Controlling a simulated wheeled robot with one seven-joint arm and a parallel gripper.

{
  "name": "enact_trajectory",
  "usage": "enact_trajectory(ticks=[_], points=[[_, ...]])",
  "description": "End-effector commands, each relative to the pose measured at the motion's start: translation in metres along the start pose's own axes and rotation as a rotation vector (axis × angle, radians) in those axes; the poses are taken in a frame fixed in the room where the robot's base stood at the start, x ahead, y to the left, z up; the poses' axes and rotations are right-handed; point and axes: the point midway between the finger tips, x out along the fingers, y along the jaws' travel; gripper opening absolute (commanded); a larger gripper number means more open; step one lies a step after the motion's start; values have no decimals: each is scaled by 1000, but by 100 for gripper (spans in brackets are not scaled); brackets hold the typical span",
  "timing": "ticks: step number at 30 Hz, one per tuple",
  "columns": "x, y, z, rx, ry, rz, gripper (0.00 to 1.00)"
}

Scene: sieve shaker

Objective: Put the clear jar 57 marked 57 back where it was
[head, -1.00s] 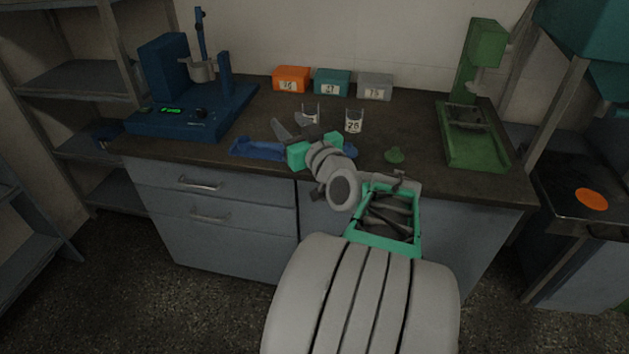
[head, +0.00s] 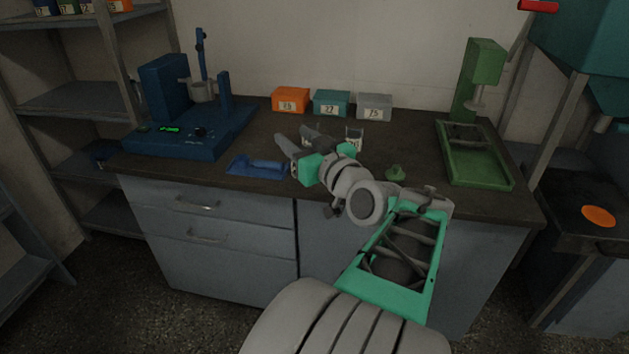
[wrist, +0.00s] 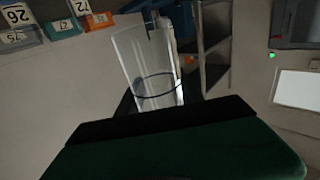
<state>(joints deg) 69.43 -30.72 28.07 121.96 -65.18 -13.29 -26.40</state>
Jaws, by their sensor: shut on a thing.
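My gripper (head: 302,146) is over the bench's front middle in the head view, shut on a clear jar (wrist: 150,65). In the wrist view the jar is see-through with a dark ring around it, between the fingers. No number on it is readable there. In the head view the fingers mostly hide the held jar. Another clear jar (head: 355,134) stands on the bench just right of the gripper, partly hidden by my wrist; in the wrist view a label reading 26 (wrist: 15,14) shows at the top left corner.
Orange (head: 290,99), teal (head: 331,103) and grey (head: 374,107) labelled boxes line the wall. A blue shaker machine (head: 185,125) stands left, a green press (head: 475,150) right. A blue tray-like piece (head: 258,166) and a small green knobbed item (head: 396,173) lie near the front edge.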

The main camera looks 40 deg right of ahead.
Motion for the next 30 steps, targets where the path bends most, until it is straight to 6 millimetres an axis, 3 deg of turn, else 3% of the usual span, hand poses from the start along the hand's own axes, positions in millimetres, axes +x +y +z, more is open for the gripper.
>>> enact_trajectory(ticks=[11, 15, 21, 26, 30], points=[[69, 64, 47, 5, -3, -2, 0], [85, 80, 77, 3, -2, 0, 0], [97, 91, 94, 1, -1, 0, 0], [101, 95, 125, 2, -1, 0, 0], [101, 94, 126, 0, 1, 0, 0]])
